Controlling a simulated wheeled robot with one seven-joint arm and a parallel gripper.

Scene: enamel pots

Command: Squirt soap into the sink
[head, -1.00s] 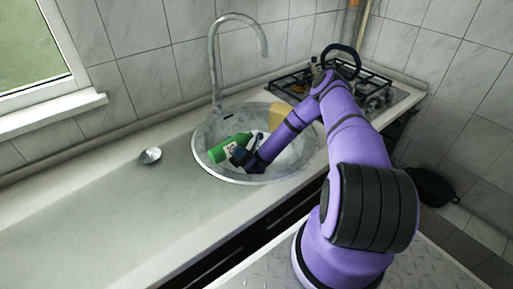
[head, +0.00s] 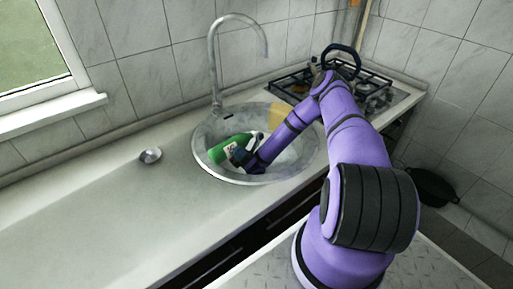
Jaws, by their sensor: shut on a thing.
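The green soap bottle (head: 222,147) with a white label is tilted on its side over the round metal sink (head: 204,162). My gripper (head: 240,155) is shut on the bottle near its lower right part. The gripper and wrist hide part of the bottle. I cannot tell whether the bottle touches the basin, and no soap stream is visible.
A tall curved faucet (head: 214,60) stands behind the sink. A yellow thing (head: 279,116) is at the sink's back right. A gas stove (head: 375,97) lies to the right. A small metal strainer (head: 150,155) rests on the otherwise clear left counter (head: 100,215).

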